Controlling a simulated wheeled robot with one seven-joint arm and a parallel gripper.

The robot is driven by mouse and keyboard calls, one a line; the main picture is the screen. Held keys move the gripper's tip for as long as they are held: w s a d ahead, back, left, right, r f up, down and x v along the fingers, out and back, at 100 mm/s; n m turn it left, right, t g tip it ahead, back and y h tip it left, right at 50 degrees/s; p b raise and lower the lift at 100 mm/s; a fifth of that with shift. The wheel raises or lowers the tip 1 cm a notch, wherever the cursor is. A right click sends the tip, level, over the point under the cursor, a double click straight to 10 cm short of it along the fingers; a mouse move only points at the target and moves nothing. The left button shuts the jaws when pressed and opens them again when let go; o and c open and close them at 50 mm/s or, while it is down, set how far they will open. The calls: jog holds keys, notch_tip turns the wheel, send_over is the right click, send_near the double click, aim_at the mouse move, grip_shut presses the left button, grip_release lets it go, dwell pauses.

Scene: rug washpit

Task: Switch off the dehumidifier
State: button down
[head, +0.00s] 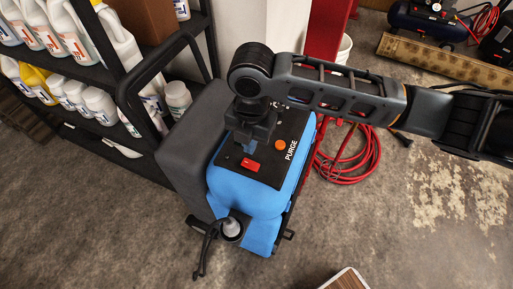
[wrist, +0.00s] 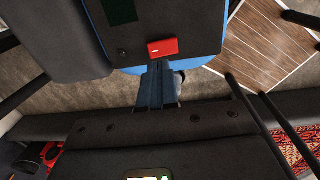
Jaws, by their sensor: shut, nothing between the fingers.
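The dehumidifier (head: 228,188) is a blue and dark grey machine in the middle of the head view, with a black panel (head: 267,172) on top. The panel carries a red rocker switch (head: 250,165), an orange button (head: 280,145) and the word PURGE. My gripper (head: 249,149) is shut and empty, pointing down over the panel just behind the red switch. In the wrist view the closed fingertips (wrist: 158,66) lie right beside the red switch (wrist: 163,48). I cannot tell whether they touch it. My gripper and arm hide part of the panel.
A black shelf (head: 150,65) with several white bottles stands close on the left. A compressor (head: 425,20) stands at the back right. The front floor is mostly clear.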

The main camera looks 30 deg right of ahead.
notch_tip(320, 180, up, 8)
jog(key=shift+b, duration=0.4)
jog(key=shift+d, duration=0.1)
